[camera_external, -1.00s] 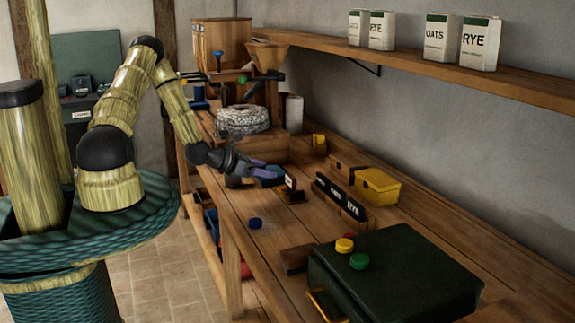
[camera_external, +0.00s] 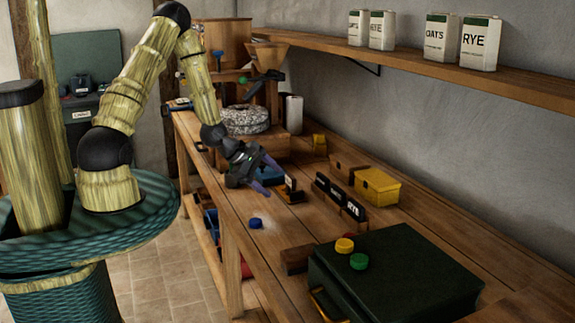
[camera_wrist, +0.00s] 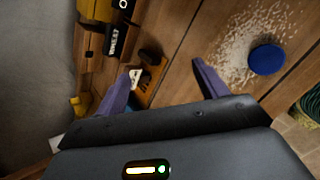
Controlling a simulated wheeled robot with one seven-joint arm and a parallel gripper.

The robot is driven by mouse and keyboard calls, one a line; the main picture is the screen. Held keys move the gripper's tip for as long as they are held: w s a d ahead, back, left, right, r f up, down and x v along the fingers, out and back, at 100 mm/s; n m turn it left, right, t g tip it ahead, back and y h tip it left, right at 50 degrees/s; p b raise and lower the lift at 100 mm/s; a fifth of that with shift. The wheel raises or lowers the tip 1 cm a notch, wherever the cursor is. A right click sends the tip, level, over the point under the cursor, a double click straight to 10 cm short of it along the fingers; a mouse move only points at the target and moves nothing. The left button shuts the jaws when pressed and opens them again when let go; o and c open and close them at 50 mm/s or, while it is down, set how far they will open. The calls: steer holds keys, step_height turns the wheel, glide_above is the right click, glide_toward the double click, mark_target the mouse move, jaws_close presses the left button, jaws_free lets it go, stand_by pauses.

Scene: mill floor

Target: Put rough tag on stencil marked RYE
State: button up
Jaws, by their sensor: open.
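My gripper (camera_external: 273,179) is open and empty above the workbench, its two purple fingers apart, also in the wrist view (camera_wrist: 166,68). Beside its fingertips a small wooden stand (camera_external: 295,196) holds a dark upright piece with a pale face; in the wrist view the pale face (camera_wrist: 135,78) is near the left fingertip. I cannot tell whether this is the rough tag. To the right, dark lettered stencil plates stand in a row on wooden blocks. The nearest, the RYE stencil (camera_external: 353,208), reads RYE. In the wrist view, one plate (camera_wrist: 113,40) seems to read WHEAT.
A blue cap (camera_external: 255,222) lies on the bench by spilled pale grains (camera_wrist: 245,40). A yellow box (camera_external: 377,187) stands behind the stencils. A dark green case (camera_external: 400,275) with a yellow and a green cap fills the near end. A millstone (camera_external: 245,120) is further back.

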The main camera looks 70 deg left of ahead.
steer(key=s+d+r+m+g, duration=0.3)
steer(key=s+d+r+m, duration=0.3)
steer(key=m, duration=0.6)
steer(key=s+d+r+m+g+y, duration=0.1)
steer(key=s+d+r+m+g, duration=0.2)
steer(key=m, duration=1)
steer(key=s+d+r, duration=0.3)
steer(key=d+r, duration=0.2)
steer(key=d, duration=0.2)
steer(key=shift+s, duration=0.4)
